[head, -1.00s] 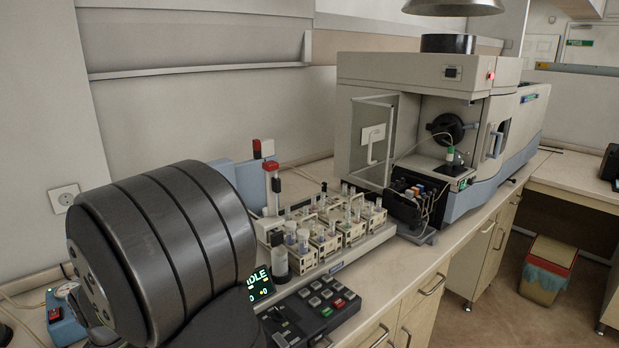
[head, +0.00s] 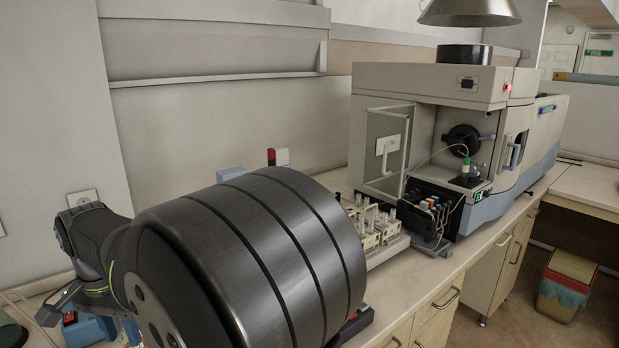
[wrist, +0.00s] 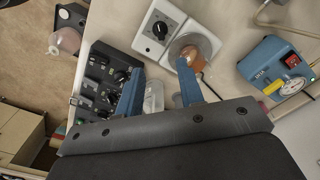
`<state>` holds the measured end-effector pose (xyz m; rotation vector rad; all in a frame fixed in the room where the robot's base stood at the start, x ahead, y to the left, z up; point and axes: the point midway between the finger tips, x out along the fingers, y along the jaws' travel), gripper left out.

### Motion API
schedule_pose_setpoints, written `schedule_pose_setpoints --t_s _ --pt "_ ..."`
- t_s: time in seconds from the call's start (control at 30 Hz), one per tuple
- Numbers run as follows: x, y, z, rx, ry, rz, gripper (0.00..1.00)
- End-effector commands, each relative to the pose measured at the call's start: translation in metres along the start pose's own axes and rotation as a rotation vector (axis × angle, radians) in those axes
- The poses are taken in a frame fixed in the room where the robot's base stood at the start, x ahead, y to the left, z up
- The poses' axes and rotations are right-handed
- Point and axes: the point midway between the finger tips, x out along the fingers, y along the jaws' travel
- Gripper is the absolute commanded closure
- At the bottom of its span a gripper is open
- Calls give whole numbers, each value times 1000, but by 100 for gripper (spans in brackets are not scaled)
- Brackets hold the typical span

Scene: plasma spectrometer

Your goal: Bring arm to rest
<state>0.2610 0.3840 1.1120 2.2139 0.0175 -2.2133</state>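My arm's large dark link fills the lower middle of the head view, and a slimmer dark part of my arm shows at the left. My gripper (wrist: 160,66) shows in the wrist view as two blue fingers standing apart, with nothing held between them that I can make out. It points down over the bench. A clear container (wrist: 153,97) shows between the fingers, seemingly below them; its distance is unclear. My fingers cannot be made out surely in the head view.
The spectrometer (head: 430,85) stands at the back right, and the sample rack (head: 385,235) is partly hidden behind my arm. The wrist view shows a white dial box with a round plate (wrist: 160,30), a black control box (wrist: 95,90) and a blue gauge box (wrist: 275,65).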

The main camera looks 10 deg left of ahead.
Motion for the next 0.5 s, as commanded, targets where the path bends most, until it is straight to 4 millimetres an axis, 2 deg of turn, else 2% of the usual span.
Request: schedule_pose_setpoints --t_s 0.03,0.13,0.2,0.5 --pt "-12 -1 0 0 2 -4 65" --pt "-30 0 0 0 2 -3 65" --pt "-7 1 0 0 -3 5 65" --pt "54 0 0 0 -3 4 65"
